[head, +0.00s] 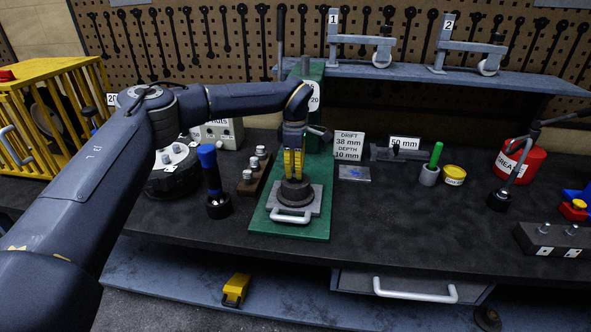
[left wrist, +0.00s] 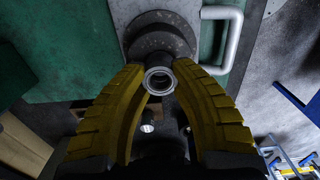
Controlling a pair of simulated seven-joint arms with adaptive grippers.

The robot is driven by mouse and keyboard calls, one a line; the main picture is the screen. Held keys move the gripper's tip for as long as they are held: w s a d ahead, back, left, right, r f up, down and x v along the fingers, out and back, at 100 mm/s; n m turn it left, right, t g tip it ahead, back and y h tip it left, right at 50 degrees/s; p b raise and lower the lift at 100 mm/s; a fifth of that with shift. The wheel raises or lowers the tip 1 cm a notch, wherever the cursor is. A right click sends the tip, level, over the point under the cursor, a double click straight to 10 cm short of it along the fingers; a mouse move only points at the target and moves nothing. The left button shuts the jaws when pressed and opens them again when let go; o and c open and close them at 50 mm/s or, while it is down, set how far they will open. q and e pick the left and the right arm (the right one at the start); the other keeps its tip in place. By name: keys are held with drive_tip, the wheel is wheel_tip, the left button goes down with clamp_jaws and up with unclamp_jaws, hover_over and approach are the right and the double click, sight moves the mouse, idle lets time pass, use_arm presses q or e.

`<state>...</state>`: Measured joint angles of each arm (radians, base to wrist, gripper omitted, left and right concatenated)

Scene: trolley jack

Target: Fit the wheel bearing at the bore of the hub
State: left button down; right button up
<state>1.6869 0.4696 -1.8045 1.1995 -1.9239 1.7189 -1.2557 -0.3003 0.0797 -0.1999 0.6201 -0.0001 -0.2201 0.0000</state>
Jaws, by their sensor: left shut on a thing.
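The hub (head: 296,190) is a dark round stepped part on a grey plate with a pale handle, on the green press base. It also shows in the left wrist view (left wrist: 160,42). My left gripper (head: 293,173) points down just above the hub's middle. Its yellow fingers are shut on the wheel bearing (left wrist: 158,81), a small ring with a bright rim, in line with the hub. The fingers hide the bearing in the head view. The hub's bore is hidden, so I cannot tell whether the bearing touches or enters it. My right gripper is not in view.
The green press column (head: 312,125) stands close behind my left gripper. A bolt rack (head: 255,172) and a blue-topped tool (head: 212,180) stand to the left. A drift sign (head: 348,146), green-handled tool (head: 431,165) and red grease tub (head: 520,163) are at the right.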

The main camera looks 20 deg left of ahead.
use_arm(q)
drive_tip(key=shift+f, duration=1.35)
drive_tip(key=c, duration=1.1)
unclamp_jaws()
drive_tip(key=shift+f, duration=0.1)
wheel_tip(320, 180, up, 12)
drive_tip(key=shift+r, duration=0.15)
